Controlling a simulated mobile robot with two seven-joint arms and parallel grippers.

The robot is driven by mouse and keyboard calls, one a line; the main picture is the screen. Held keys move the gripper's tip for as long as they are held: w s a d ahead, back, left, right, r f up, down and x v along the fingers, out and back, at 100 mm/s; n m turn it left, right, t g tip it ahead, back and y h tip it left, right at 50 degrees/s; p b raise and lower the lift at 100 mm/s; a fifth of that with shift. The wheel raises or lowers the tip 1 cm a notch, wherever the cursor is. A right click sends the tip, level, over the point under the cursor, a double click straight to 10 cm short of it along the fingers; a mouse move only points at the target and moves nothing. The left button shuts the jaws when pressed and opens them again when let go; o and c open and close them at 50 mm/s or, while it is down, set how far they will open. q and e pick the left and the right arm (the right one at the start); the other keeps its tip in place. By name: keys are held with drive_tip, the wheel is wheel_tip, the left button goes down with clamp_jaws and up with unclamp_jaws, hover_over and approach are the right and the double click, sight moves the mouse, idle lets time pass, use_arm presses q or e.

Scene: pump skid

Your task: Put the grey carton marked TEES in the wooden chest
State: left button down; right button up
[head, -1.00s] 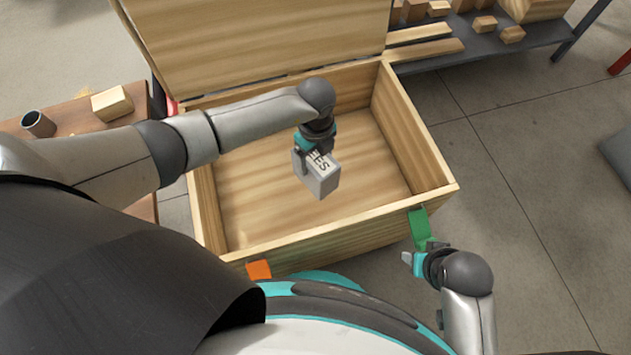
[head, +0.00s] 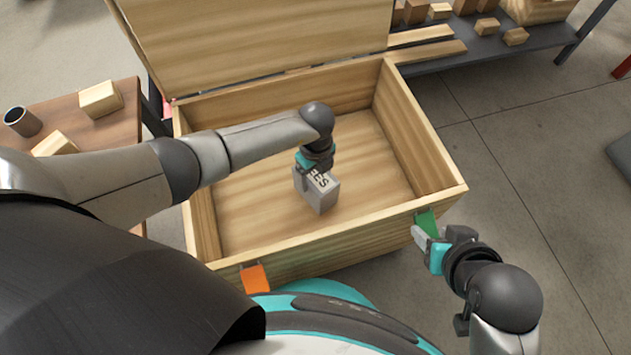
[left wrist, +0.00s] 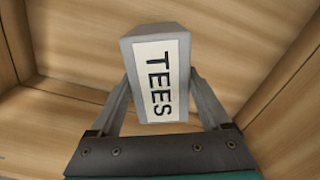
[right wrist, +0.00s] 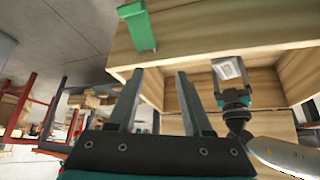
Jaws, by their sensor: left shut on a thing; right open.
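The grey carton (head: 322,196) marked TEES is inside the wooden chest (head: 330,237), low over its floor near the middle. I cannot tell whether it touches the floor. My left gripper (head: 309,178) is shut on it from above; in the left wrist view the carton (left wrist: 180,75) sits between the two fingers (left wrist: 158,98), its TEES label facing the camera. The chest's lid (head: 250,40) stands open at the back. My right gripper (head: 424,240) is open and empty outside the chest's front right corner; its fingers also show in the right wrist view (right wrist: 158,88).
A green tab (head: 427,224) and an orange tab (head: 255,278) are on the chest's front wall. A brown table (head: 105,125) with wooden blocks and a dark cup (head: 22,121) stands at the left. A grey shelf (head: 545,45) with wooden pieces is at the back right.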

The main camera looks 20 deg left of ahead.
use_arm(q)
wheel_tip(320, 180, down, 2)
drive_tip(key=shift+f+b, duration=0.2)
drive_tip(key=shift+b, duration=0.55)
drive_tip(key=shift+f+b, duration=0.4)
drive_tip(key=shift+f, duration=0.25)
use_arm(e)
drive_tip(key=w+a+t+y, duration=0.2)
drive_tip(key=w+a+t, duration=0.1)
drive_tip(key=a+t, duration=0.1)
drive_tip(key=shift+w+a+r, duration=0.15)
drive_tip(key=shift+a, duration=0.4)
use_arm(q)
drive_tip(key=shift+f, duration=0.1)
unclamp_jaws()
use_arm(e)
drive_tip(key=shift+a+r+y, duration=0.1)
drive_tip(key=shift+a+y, duration=0.05)
drive_tip(key=shift+y, duration=0.15)
